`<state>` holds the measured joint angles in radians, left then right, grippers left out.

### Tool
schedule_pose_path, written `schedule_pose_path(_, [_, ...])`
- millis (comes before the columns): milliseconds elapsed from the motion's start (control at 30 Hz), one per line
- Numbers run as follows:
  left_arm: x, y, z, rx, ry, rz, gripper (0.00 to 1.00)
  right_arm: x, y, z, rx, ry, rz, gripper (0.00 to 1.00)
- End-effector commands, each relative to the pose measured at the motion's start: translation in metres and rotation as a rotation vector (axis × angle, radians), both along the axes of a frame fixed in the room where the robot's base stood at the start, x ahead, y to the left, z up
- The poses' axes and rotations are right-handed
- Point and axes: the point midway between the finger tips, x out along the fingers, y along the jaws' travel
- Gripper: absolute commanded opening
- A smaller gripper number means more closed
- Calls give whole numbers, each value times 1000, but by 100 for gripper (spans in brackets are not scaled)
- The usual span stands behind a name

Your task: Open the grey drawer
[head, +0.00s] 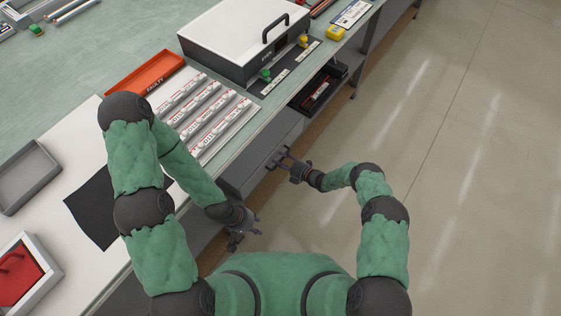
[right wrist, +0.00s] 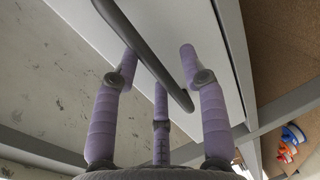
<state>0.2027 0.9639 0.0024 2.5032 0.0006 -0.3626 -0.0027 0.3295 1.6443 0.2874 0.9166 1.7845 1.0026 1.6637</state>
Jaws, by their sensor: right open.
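The grey drawer (head: 252,167) is under the front edge of the workbench, and its front looks flush with the bench, so it appears closed. My right gripper (head: 281,160) is at the drawer front. In the right wrist view, the dark bar handle (right wrist: 150,52) crosses between the spread fingers of my right gripper (right wrist: 160,66), in front of the pale drawer panel (right wrist: 200,30). The fingers are open; whether any touches the bar I cannot tell. My left gripper (head: 240,232) hangs low beside the bench edge, away from the drawer, and its fingers are too small to judge.
On the bench stand a white-lidded case (head: 225,35), an orange tray (head: 145,73), rows of labelled white parts (head: 205,110), a grey tray (head: 28,175) and a framed red item (head: 20,275). An open shelf (head: 320,90) lies beyond the drawer. The floor (head: 460,150) at right is clear.

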Motion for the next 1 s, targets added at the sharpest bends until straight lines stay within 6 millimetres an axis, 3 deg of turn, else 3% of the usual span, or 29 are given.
schedule_pose_path(333, [0, 0, -1, 0, 0, 0, 40, 2, 3, 0, 0, 0, 0, 44])
schedule_pose_path(500, [0, 0, -1, 0, 0, 0, 40, 2, 3, 0, 0, 0, 0, 0])
schedule_pose_path(767, [0, 0, -1, 0, 0, 0, 40, 1, 1, -1, 0, 0, -1, 0])
schedule_pose_path(1000, [0, 0, -2, 0, 0, 0, 40, -13, -19, -1, 1, 2, -4, 0])
